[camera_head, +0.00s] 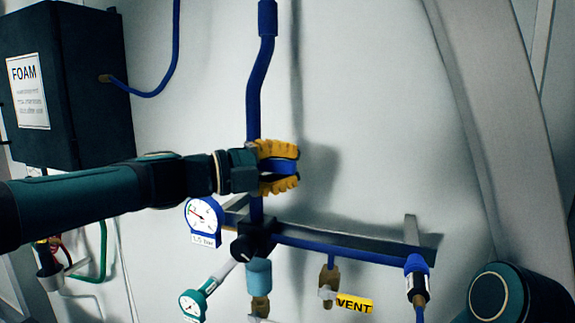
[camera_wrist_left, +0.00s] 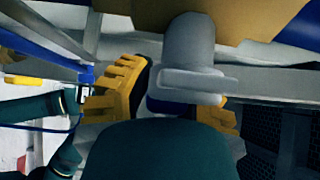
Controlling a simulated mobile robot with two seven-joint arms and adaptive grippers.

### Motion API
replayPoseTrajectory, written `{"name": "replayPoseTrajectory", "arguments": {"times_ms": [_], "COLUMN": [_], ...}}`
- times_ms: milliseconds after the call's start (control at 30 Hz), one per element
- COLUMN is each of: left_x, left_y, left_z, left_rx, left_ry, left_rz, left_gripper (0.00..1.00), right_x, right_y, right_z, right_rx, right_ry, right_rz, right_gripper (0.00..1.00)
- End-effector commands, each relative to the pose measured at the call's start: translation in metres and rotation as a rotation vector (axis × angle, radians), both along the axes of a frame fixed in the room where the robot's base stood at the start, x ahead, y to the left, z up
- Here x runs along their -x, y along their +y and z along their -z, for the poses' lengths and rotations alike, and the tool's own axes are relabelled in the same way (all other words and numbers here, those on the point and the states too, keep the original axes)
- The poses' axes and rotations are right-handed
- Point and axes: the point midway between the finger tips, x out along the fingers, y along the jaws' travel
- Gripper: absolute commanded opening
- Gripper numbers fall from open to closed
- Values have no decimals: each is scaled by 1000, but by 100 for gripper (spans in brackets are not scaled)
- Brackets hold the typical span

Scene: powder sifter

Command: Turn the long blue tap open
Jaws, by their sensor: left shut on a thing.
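My left gripper (camera_head: 290,167) comes in from the left in the head view, its yellow fingers above and below the long blue tap (camera_head: 284,166). It is shut on this blue piece, in front of the vertical blue pipe (camera_head: 258,85). The fingers hide much of the tap, so its full length and angle cannot be told. In the left wrist view, the yellow fingers (camera_wrist_left: 168,100) stand on both sides of a grey rounded fitting, with a little blue showing between them. My right gripper is not in view.
Below the gripper are a pressure gauge (camera_head: 204,219), a dark manifold bar (camera_head: 345,240), a smaller gauge (camera_head: 193,304) and a yellow VENT tag (camera_head: 354,304). A dark FOAM box (camera_head: 90,85) hangs at upper left. The wall right of the pipe is clear.

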Motion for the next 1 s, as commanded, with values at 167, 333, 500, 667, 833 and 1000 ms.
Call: {"name": "replayPoseTrajectory", "arguments": {"times_ms": [167,333,500,667,833,1000], "left_x": [0,0,-1,-2,-3,-4], "left_y": [0,1,2,5,8,11], "left_z": [-2,-7,-16,-24,-32,-38], "left_rx": [37,121,239,350,450,520], "left_ry": [15,51,98,144,185,215], "left_rz": [0,0,1,1,1,1], "left_gripper": [0,0,0,0,0,0], "right_x": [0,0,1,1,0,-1], "right_y": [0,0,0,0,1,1], "right_z": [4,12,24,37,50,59], "right_rx": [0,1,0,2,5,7], "right_ry": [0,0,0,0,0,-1], "right_rz": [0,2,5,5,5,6], "right_gripper": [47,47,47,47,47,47]}}
